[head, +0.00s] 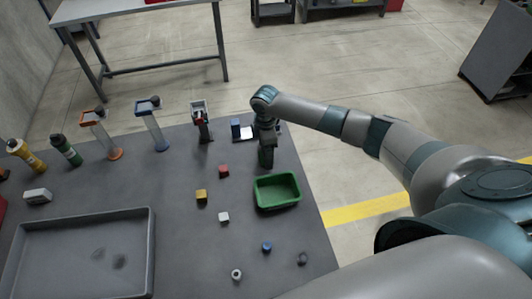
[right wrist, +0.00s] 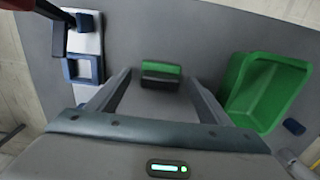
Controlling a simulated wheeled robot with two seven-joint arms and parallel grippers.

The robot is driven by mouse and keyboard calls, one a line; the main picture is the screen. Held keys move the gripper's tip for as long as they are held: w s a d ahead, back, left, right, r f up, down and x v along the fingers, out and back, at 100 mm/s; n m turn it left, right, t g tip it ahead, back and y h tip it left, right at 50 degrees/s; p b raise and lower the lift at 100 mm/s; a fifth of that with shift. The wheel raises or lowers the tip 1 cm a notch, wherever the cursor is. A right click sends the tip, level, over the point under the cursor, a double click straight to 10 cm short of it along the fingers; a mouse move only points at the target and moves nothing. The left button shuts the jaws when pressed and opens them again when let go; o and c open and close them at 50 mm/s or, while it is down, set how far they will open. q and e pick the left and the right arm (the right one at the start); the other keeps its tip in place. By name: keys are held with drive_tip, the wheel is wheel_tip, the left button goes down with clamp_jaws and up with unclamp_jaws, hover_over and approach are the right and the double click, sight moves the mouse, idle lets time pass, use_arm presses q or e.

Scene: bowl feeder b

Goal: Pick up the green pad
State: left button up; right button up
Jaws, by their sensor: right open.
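The green pad (right wrist: 161,68) shows in the right wrist view as a small block with a green top and a dark side, lying on the grey table. My right gripper (right wrist: 160,88) is open, with one finger to each side of the pad in that view and a gap between each finger and the pad. In the head view my right gripper (head: 266,150) points down near the table's right edge, behind the green bin. It largely hides the pad there. My left gripper is not in view.
A green bin (head: 278,205) stands just in front of my right gripper; a blue and white fixture (head: 236,129) is close at its left. Red, yellow and white cubes lie to the left. A large grey tray (head: 150,250) fills the front left.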

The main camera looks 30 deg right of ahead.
drive_tip(key=shift+f, duration=0.5)
drive_tip(key=c, duration=1.3)
drive_tip(key=shift+r, duration=0.15)
